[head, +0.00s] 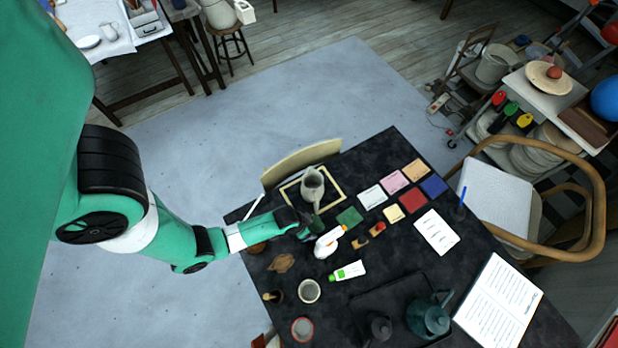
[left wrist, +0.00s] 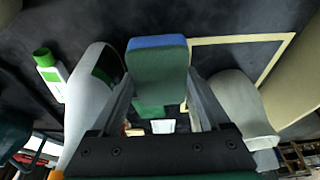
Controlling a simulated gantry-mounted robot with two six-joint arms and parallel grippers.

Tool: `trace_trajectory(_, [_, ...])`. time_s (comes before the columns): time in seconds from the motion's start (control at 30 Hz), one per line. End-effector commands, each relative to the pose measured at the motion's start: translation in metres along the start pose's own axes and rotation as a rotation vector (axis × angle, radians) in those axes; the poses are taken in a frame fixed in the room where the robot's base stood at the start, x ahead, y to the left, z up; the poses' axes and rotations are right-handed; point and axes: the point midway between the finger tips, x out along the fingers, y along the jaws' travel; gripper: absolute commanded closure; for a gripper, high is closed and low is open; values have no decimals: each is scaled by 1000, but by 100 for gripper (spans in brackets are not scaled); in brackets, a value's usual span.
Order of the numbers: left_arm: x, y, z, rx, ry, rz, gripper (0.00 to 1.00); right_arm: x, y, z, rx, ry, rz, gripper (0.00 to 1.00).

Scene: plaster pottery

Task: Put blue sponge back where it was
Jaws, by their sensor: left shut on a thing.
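My left gripper (head: 308,228) is over the dark table, between a grey jug and a white bottle. In the left wrist view its fingers (left wrist: 165,105) are shut on a sponge (left wrist: 158,66) with a dull green broad face and a blue edge layer. In the head view the held sponge (head: 317,223) is small and dark green beside the fingertips. I cannot tell whether it touches the table. My right gripper is in neither view.
The grey jug (head: 312,188) stands in a pale square frame (head: 334,172). The white bottle (head: 327,244) is close by the gripper. Coloured square tiles, including a green one (head: 349,217), lie to the right. A green-capped tube (head: 347,271) and small pots are nearer the front.

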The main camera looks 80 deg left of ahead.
Motion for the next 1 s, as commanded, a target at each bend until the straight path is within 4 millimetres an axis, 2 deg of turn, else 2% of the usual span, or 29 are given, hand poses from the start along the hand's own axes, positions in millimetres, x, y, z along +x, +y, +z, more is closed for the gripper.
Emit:
trace_trajectory(0.13, [7, -1, -2, -1, 1, 0, 65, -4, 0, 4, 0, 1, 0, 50])
trace_trajectory(0.2, [20, -3, -4, -2, 1, 0, 65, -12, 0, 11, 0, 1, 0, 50])
trace_trajectory(0.33, [42, -2, 5, 0, -1, 0, 65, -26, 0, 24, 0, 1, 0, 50])
trace_trajectory(0.67, [42, -2, 5, 0, 0, 0, 65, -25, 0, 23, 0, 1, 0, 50])
trace_trajectory(0.7, [42, -2, 5, 0, 0, 0, 19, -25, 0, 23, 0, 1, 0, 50])
trace_trajectory(0.8, [41, -2, 5, 0, 0, 0, 1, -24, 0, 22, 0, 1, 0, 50])
trace_trajectory(1.0, [41, -2, 5, 0, 0, 0, 0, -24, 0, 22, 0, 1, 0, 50])
